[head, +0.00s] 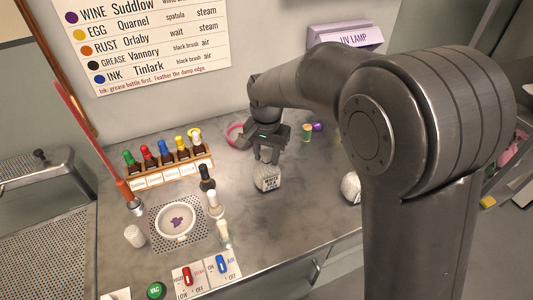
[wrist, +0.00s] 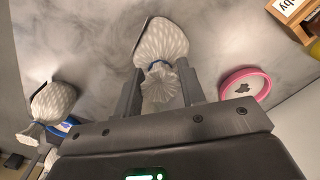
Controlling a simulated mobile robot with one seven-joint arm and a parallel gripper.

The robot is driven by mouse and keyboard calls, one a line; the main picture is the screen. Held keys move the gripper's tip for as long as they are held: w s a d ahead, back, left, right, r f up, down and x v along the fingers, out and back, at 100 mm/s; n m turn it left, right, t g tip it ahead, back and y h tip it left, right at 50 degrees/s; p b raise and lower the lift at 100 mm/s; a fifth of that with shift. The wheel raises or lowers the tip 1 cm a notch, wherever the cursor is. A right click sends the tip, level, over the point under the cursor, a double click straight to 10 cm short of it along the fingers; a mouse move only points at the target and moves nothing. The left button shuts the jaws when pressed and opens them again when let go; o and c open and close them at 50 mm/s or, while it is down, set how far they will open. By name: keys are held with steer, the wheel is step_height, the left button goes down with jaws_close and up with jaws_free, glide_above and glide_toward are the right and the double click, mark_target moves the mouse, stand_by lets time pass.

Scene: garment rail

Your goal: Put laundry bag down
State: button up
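A white patterned laundry bag (head: 267,181) with dark lettering is directly below my gripper (head: 266,157), over the middle of the grey counter (head: 310,215). In the wrist view the bag (wrist: 162,42) has a blue tie, and its gathered top lies between the two fingers of my gripper (wrist: 160,88). The fingers flank the gathered top closely and look shut on it. The bag appears at or very near the counter surface; any small gap beneath it cannot be told.
A second white bag (head: 350,186) stands to the right, partly behind my arm; it also shows in the wrist view (wrist: 52,102). A pink-rimmed dish (head: 234,133) is behind left. A bottle rack (head: 170,172), dark bottle (head: 207,179) and white bowl (head: 176,222) stand left.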

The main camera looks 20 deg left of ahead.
steer(key=shift+o, duration=0.4)
steer(key=shift+r, duration=0.15)
step_height(320, 180, up, 12)
